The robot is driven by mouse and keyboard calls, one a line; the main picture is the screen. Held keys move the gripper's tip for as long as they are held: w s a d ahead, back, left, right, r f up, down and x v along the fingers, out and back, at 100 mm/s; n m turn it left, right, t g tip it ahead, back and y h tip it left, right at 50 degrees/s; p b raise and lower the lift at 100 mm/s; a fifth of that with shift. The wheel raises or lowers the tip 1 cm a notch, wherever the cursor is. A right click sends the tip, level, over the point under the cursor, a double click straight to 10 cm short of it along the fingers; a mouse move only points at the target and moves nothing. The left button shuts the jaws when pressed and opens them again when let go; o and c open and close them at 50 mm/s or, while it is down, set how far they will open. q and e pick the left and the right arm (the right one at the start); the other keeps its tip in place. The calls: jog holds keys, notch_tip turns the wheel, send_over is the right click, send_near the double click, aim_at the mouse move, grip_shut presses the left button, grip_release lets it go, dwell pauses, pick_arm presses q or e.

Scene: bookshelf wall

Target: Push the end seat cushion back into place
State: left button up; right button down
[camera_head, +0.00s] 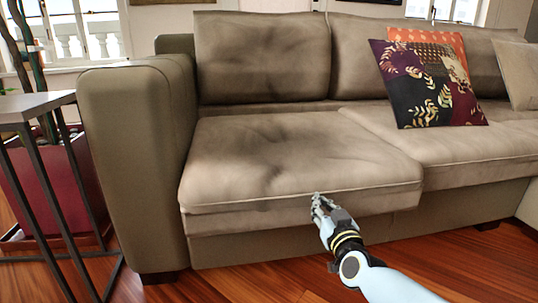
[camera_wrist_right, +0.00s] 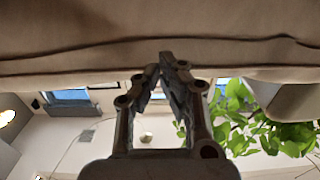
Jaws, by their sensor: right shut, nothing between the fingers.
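The end seat cushion (camera_head: 290,155) is a grey-beige cushion at the left end of the sofa, beside the armrest. Its front edge sticks out past the sofa base below it. My right gripper (camera_head: 317,199) is shut and empty at the cushion's front edge, right of its middle. In the right wrist view the shut fingertips (camera_wrist_right: 167,60) are at the cushion's piped edge (camera_wrist_right: 200,42), which fills the top of the picture. I cannot tell whether they touch it. My left gripper is not in view.
The sofa's left armrest (camera_head: 137,150) stands beside the cushion. A patterned throw pillow (camera_head: 425,85) leans on the backrest at the right. A side table (camera_head: 35,107) and a red planter (camera_head: 50,180) are at the far left. The wooden floor (camera_head: 240,285) in front is clear.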

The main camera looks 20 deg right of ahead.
jog(key=shift+w, duration=0.15)
jog(key=shift+b+x, duration=0.8)
jog(key=shift+x, duration=3.3)
jog(key=p+v, duration=0.3)
jog(key=v, duration=0.3)
jog(key=shift+f, duration=0.1)
